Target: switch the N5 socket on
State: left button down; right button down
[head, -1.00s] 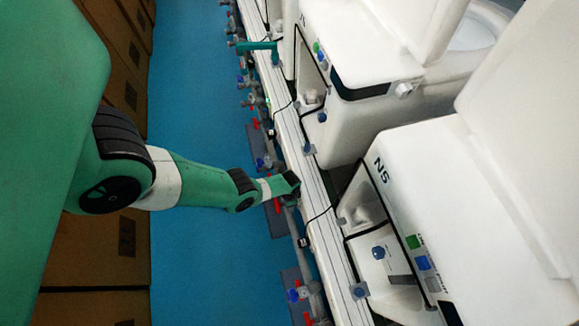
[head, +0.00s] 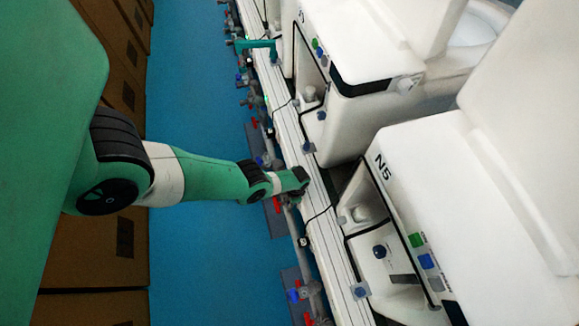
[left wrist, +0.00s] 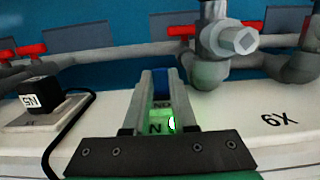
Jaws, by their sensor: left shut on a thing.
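My left gripper (head: 297,191) reaches down onto the white rail in front of the toilet marked N5 (head: 400,190). In the left wrist view, its grey fingers (left wrist: 162,88) stand close on either side of a small green-lit switch (left wrist: 160,127), and the gripper is shut on it. Upside-down lettering shows on or beside the switch, partly covered by the fingers. To the left, a black plug with an N5 label (left wrist: 38,97) sits in a pale socket plate (left wrist: 55,117), its black cable curving towards the gripper. The head view hides the switch. My right gripper is not in view.
A grey pipe with red valve handles (left wrist: 90,60) and a large grey valve (left wrist: 228,40) lies just beyond the rail. Another toilet (head: 385,85) stands farther back. Blue floor (head: 205,255) is open between the rail and the brown boxes (head: 120,260).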

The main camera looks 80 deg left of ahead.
pick_arm(q)
jog(key=c, duration=0.7)
grip_release()
jog(key=shift+r, duration=0.1)
jog(key=r+p, duration=0.3)
jog(key=w+r+p, duration=0.1)
jog(key=r+p, duration=0.6)
jog(key=r, duration=0.1)
jog(key=shift+w+a+r+p, duration=0.1)
jog(key=shift+w+r+p, duration=0.05)
jog(key=shift+p, duration=0.25)
